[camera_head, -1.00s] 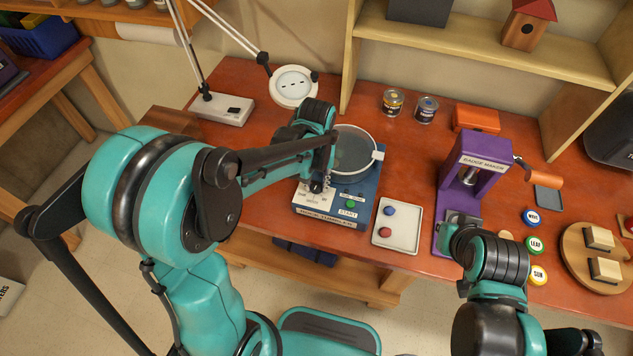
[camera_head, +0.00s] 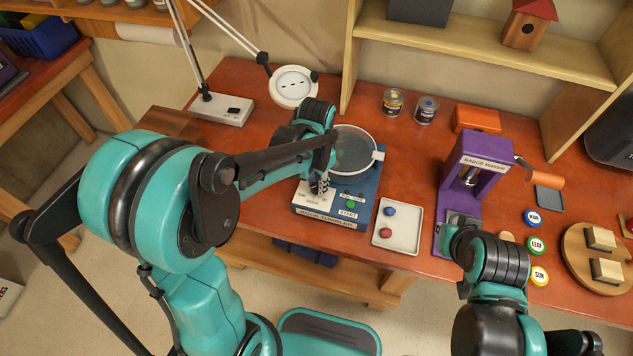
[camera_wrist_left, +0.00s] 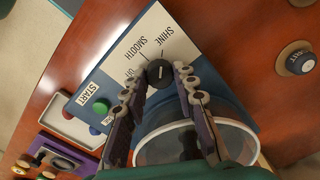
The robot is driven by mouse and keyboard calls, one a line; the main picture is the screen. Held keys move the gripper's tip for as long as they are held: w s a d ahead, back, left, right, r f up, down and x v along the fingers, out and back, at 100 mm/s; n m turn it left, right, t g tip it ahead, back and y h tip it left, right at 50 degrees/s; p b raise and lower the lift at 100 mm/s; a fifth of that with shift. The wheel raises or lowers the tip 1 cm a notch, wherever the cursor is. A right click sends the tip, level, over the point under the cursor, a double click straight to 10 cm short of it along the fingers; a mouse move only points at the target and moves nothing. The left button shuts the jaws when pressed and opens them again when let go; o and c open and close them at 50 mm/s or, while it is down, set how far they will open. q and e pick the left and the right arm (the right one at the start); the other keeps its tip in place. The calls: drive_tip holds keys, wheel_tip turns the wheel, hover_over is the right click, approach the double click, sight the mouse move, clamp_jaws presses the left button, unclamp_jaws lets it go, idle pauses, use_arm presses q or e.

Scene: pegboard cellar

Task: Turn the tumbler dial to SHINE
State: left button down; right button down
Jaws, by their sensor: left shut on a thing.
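The tumbler (camera_head: 336,212) is a blue box with a round drum (camera_head: 354,150) and a green START button (camera_head: 350,203). Its black dial (camera_wrist_left: 159,73) has a short white mark, seen in the left wrist view. The mark stands near upright in that picture and looks close to the SHINE line; the exact setting is hard to tell. SHINE (camera_wrist_left: 168,40) and SMOOTH (camera_wrist_left: 148,50) are readable; another label is partly covered. My left gripper (camera_head: 320,187) is shut on the dial, one finger on each side, also in the left wrist view (camera_wrist_left: 158,75). My right gripper's fingers are hidden.
A white tray (camera_head: 402,243) with a blue and a red piece lies right of the tumbler. A purple badge maker (camera_head: 478,165) stands further right, near my right arm. A magnifier lamp (camera_head: 294,87) and two small cans (camera_head: 426,110) stand behind.

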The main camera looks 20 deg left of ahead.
idle(0.3)
use_arm(q)
drive_tip(key=c, duration=1.5)
unclamp_jaws()
drive_tip(key=shift+o, duration=0.2)
wheel_tip(320, 180, up, 12)
drive_tip(key=n+t+b, duration=0.3)
drive_tip(key=t, duration=0.1)
approach(316, 186)
drive_tip(key=s+a+r, duration=0.1)
drive_tip(key=s+a, duration=0.2)
drive_tip(key=s+a+f+n+t+b, duration=0.1)
drive_tip(key=s+f+n+t+b, duration=0.1)
drive_tip(key=s+f+n+t, duration=0.1)
drive_tip(key=shift+s+a+f+n+b, duration=0.3)
drive_tip(key=shift+s+f, duration=0.45)
